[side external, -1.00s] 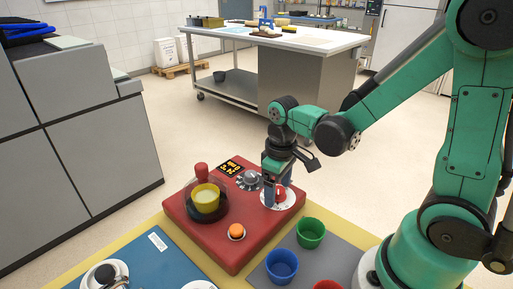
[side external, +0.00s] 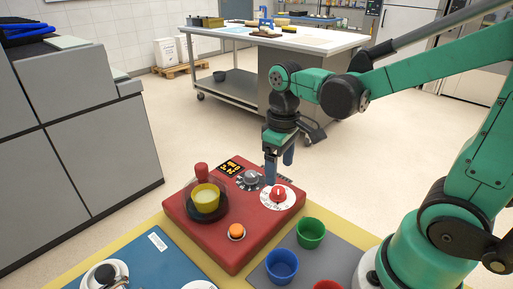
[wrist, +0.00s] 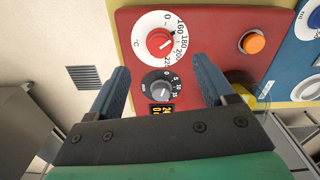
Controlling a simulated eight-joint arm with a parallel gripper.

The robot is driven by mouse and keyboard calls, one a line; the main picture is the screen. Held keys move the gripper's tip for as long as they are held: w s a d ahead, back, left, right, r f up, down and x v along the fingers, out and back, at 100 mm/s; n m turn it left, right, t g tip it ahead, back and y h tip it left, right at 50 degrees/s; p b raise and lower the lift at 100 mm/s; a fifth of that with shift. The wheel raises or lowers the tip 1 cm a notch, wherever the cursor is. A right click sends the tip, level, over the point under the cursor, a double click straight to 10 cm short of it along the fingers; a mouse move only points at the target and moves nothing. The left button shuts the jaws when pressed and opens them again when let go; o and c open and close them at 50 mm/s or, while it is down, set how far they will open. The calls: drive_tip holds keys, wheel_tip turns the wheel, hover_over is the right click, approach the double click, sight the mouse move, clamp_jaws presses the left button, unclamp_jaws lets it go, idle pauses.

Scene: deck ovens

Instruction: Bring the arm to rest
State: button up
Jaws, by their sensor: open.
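My green arm holds my gripper (side external: 279,167) above the far right part of the red control box (side external: 209,231). The gripper points down, open and empty, apart from the box. In the wrist view its two blue-grey fingers (wrist: 160,83) stand wide apart, with the red dial (wrist: 160,42) on a white numbered plate and the grey dial (wrist: 160,87) showing beyond and between them. In the side view the red dial (side external: 278,194) sits just below the fingertips and the grey dial (side external: 251,178) is left of it.
A green cup (side external: 310,232) and a blue cup (side external: 282,265) stand on a grey mat in front. Grey cabinets (side external: 100,150) stand left.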

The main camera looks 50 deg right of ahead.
drive_tip(key=r+t, duration=0.1)
drive_tip(key=a+r+t, duration=0.1)
drive_tip(key=t, duration=0.1)
drive_tip(key=shift+s+a+m, duration=0.1)
drive_tip(key=shift+s+m, duration=0.1)
drive_tip(key=shift+m, duration=0.2)
drive_tip(key=r+t, duration=0.1)
drive_tip(key=t, duration=0.1)
drive_tip(key=a+m+t, duration=0.1)
drive_tip(key=t, duration=0.1)
drive_tip(key=shift+a+r, duration=0.15)
drive_tip(key=shift+r, duration=0.25)
idle(0.4)
